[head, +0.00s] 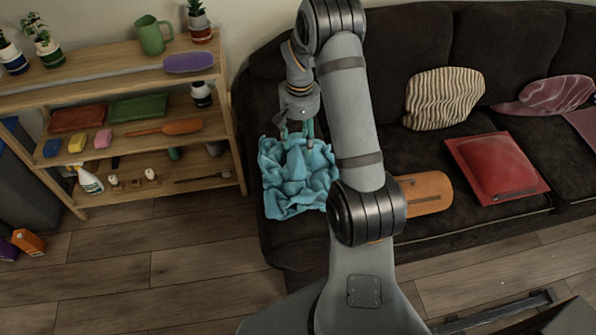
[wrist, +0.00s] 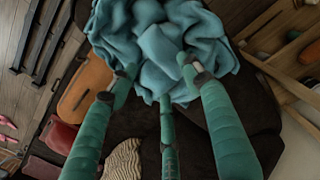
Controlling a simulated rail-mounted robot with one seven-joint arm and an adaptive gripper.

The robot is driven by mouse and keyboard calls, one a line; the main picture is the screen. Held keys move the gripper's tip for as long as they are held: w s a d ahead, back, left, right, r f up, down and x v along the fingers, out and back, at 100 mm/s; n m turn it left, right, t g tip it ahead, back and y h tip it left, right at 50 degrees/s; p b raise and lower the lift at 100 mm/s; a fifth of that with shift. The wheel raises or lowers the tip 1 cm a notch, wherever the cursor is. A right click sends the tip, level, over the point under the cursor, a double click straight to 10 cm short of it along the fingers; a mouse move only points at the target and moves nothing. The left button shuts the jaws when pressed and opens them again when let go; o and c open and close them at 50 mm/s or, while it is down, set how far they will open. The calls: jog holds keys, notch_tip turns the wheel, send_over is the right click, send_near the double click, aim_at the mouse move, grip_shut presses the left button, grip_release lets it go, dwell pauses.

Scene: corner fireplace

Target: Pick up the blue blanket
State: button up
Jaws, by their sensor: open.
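The blue blanket (head: 295,178) lies crumpled on the left end of the dark sofa, partly behind my arm in the head view. In the wrist view the blanket (wrist: 160,35) fills the top middle, with raised folds. My gripper (head: 297,138) is directly above the blanket, fingers pointing down at its far part. In the wrist view my gripper (wrist: 160,85) has its green fingers spread apart, the tips at or very near the cloth. I cannot tell whether they touch it. Nothing is held between them.
The dark sofa (head: 480,140) bears an orange cushion (head: 425,193), a striped pillow (head: 443,98) and a red cushion (head: 497,167) right of the blanket. A wooden shelf (head: 222,120) with several items stands close on the left.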

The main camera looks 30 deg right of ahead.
aim_at(298, 151)
jog(key=shift+d+f, duration=0.1)
jog(key=shift+f, duration=0.25)
jog(key=f, duration=0.4)
jog(key=shift+a+f+p, duration=0.25)
jog(key=shift+f+p, duration=0.1)
jog(key=shift+f, duration=0.05)
jog(key=c, duration=0.3)
grip_shut()
jog(key=shift+w, duration=0.1)
